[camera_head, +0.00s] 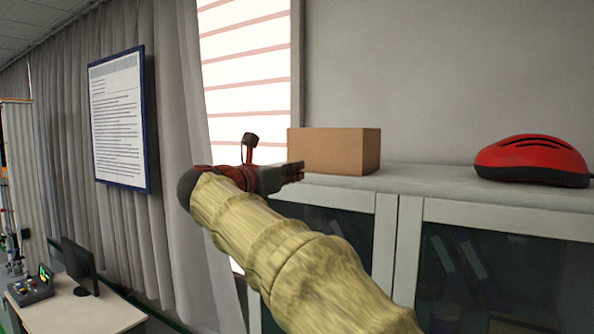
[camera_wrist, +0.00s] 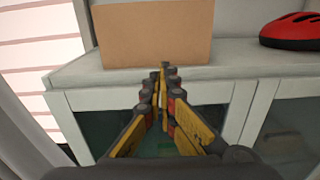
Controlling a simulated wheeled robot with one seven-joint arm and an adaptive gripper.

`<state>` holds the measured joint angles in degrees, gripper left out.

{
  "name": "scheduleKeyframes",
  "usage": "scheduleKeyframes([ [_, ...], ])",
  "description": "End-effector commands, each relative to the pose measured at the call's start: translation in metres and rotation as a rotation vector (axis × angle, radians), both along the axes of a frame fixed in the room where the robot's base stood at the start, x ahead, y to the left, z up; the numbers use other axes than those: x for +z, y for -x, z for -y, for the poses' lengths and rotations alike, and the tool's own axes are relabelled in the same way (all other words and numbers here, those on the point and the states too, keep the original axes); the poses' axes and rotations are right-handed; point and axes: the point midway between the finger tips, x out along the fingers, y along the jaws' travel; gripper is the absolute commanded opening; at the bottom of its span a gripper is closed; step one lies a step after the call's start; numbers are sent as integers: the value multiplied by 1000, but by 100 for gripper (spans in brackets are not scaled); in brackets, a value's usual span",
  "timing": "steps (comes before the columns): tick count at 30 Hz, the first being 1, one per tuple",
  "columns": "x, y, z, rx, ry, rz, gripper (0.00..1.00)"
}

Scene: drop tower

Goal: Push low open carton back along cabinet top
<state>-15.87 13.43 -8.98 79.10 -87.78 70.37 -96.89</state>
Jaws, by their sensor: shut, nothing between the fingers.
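The low carton (camera_head: 335,151) is a plain brown box on the left end of the cabinet top (camera_head: 440,184). It also shows in the wrist view (camera_wrist: 155,32), where its near face looks square on and its base sits behind the front edge. Its open top cannot be made out. My gripper (camera_head: 297,171) is shut and empty, in front of the carton at about its lower left. In the wrist view the closed fingertips (camera_wrist: 164,68) overlap the lower edge of the carton's face. I cannot tell whether they touch it.
A red helmet (camera_head: 531,160) with black slots sits on the cabinet top to the right, with clear surface between it and the carton. A grey wall stands behind. A window with blinds (camera_head: 247,70) and grey curtains are at left. Cabinet doors with dark glass lie below.

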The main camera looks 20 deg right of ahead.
Motion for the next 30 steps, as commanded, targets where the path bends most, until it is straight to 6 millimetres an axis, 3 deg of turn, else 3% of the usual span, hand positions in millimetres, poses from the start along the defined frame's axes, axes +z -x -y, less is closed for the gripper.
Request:
scheduleKeyframes([
  [15,0,-57,79,-2,-2,-1,0],
  [21,0,-67,93,0,-1,0,0],
  [30,-1,-69,95,2,-2,1,0],
])
